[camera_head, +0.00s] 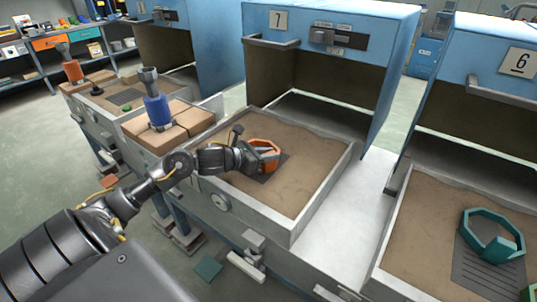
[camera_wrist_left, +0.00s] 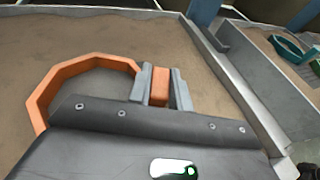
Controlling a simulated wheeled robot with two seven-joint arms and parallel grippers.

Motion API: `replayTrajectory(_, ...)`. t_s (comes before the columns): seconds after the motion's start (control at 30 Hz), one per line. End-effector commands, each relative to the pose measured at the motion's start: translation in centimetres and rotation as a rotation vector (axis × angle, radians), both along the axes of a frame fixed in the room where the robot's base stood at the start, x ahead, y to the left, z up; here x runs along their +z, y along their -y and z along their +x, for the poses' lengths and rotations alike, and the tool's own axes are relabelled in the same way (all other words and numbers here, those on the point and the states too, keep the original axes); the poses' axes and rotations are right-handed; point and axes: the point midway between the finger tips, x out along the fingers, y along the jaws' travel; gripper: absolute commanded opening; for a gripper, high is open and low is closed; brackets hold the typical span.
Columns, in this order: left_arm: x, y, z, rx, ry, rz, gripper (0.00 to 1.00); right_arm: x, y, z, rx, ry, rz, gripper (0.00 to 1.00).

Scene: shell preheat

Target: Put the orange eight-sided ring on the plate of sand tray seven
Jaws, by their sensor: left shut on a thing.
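The orange eight-sided ring (camera_head: 270,147) is over the sand tray under the blue hood marked 7. My left gripper (camera_head: 249,157) is shut on one side of the ring. In the left wrist view the ring (camera_wrist_left: 62,78) extends left from the jaws (camera_wrist_left: 160,88), which pinch a piece of its wall. The dark plate (camera_head: 270,173) of sand tray seven (camera_head: 322,187) shows partly beneath the ring and gripper. I cannot tell whether the ring touches the plate. My right gripper is not in view.
A green eight-sided ring (camera_head: 490,236) sits on a slotted plate in the tray under hood 6 (camera_head: 518,62). A blue-handled tool (camera_head: 157,106) stands on brown blocks left of tray seven. Tray seven's raised walls surround bare sand.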

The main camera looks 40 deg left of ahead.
Motion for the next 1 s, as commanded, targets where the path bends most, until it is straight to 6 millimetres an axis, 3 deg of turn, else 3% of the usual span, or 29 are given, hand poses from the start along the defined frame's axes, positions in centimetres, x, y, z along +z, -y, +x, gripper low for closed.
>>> replayTrajectory(0.07, -0.1, 0.0, 0.0, 0.0, 0.002, 0.0, 0.0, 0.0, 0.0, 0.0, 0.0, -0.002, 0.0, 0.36)
replayTrajectory(0.1, -0.1, 0.0, 0.0, 0.0, 0.0, 0.0, 0.22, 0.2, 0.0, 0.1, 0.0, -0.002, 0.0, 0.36)
replayTrajectory(0.27, -0.1, 0.0, 0.0, 0.0, 0.0, 0.0, 0.42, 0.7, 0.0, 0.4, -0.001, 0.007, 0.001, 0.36)
replayTrajectory(0.67, 0.1, -0.1, -0.2, 0.001, 0.0, 0.002, 0.42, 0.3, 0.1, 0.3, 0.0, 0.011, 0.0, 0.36)
replayTrajectory(0.77, 0.3, -0.7, -1.5, 0.0, -0.002, 0.004, 0.42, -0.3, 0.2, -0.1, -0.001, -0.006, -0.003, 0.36)
replayTrajectory(1.0, 1.5, -2.0, -5.4, -0.002, -0.005, 0.004, 0.42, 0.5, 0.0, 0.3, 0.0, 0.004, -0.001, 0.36)
